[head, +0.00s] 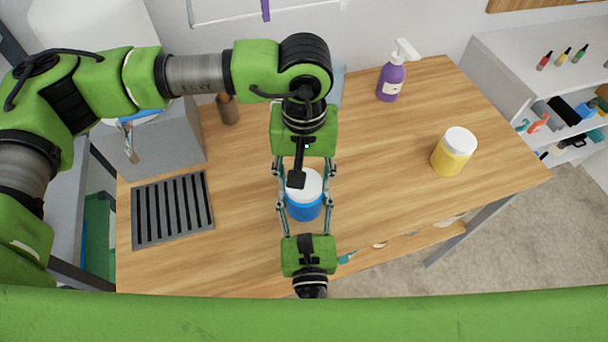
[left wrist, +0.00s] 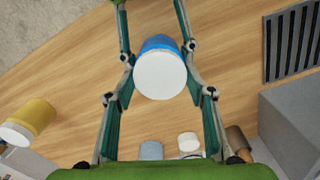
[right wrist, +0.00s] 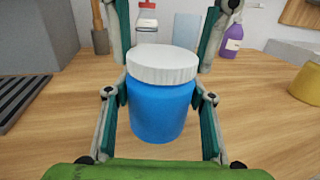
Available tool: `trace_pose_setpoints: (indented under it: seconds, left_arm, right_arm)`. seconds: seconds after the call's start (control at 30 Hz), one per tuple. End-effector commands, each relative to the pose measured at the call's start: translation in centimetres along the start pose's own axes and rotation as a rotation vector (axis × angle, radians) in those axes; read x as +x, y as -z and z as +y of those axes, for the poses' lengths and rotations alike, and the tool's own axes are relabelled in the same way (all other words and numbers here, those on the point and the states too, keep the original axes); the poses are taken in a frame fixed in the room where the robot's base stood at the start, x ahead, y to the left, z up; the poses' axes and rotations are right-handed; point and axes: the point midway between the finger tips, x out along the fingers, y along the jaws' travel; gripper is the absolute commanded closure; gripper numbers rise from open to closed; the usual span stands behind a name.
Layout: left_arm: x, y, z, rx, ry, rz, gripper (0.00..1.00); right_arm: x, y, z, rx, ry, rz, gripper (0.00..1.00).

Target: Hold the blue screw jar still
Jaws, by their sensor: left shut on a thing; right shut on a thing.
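The blue screw jar (head: 303,209) with a white lid stands upright on the wooden table near its front edge. It also shows in the left wrist view (left wrist: 157,45) and in the right wrist view (right wrist: 160,108). My left gripper (head: 304,176) reaches it from the back and above, with its fingers on both sides of the jar. My right gripper (head: 305,212) reaches it from the front, with its fingers on both sides of the blue body. Both grippers are shut on the jar. Part of the lid is hidden in the head view by my left wrist.
A yellow jar (head: 452,153) with a white lid stands at the right of the table. A purple spray bottle (head: 389,84) stands at the back. A dark slotted tray (head: 172,208) and a grey box (head: 155,140) are at the left. The table between the jars is clear.

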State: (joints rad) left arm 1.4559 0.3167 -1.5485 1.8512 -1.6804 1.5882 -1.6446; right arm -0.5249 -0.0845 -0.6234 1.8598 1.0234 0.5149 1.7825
Motion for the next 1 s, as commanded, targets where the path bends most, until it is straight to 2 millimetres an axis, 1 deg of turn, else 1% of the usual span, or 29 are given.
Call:
trace_pose_setpoints:
  seconds: [0.03,0.1,0.4,0.5,0.6,0.7,0.77,1.0]
  left_arm:
    - [-0.05,0.03,-0.04,0.100,0.001,0.001,0.59]
    - [-0.03,0.03,-0.04,0.247,0.001,0.001,0.59]
    - [-0.01,0.07,-0.01,0.879,0.000,0.003,0.59]
    - [-0.01,0.09,-0.01,1.066,0.000,0.003,0.59]
    - [-0.01,0.11,-0.01,1.205,0.000,0.003,0.59]
    - [0.00,0.12,-0.02,1.284,0.001,0.004,0.59]
    - [0.00,0.12,-0.02,1.306,0.001,0.004,0.59]
    - [0.00,0.13,-0.02,1.312,0.001,0.004,0.59]
  right_arm:
    - [-0.02,0.13,-0.06,0.000,0.001,0.002,1.00]
    - [-0.03,0.14,-0.06,0.000,0.001,0.003,1.00]
    - [-0.03,0.15,-0.07,0.000,0.001,0.003,1.00]
    - [-0.04,0.15,-0.07,0.000,0.001,0.003,1.00]
    - [-0.04,0.16,-0.06,0.000,0.001,0.003,1.00]
    - [-0.04,0.16,-0.06,0.000,0.001,0.003,1.00]
    - [-0.04,0.17,-0.06,0.000,0.001,0.003,1.00]
    - [-0.05,0.18,-0.06,0.000,0.001,0.004,1.00]
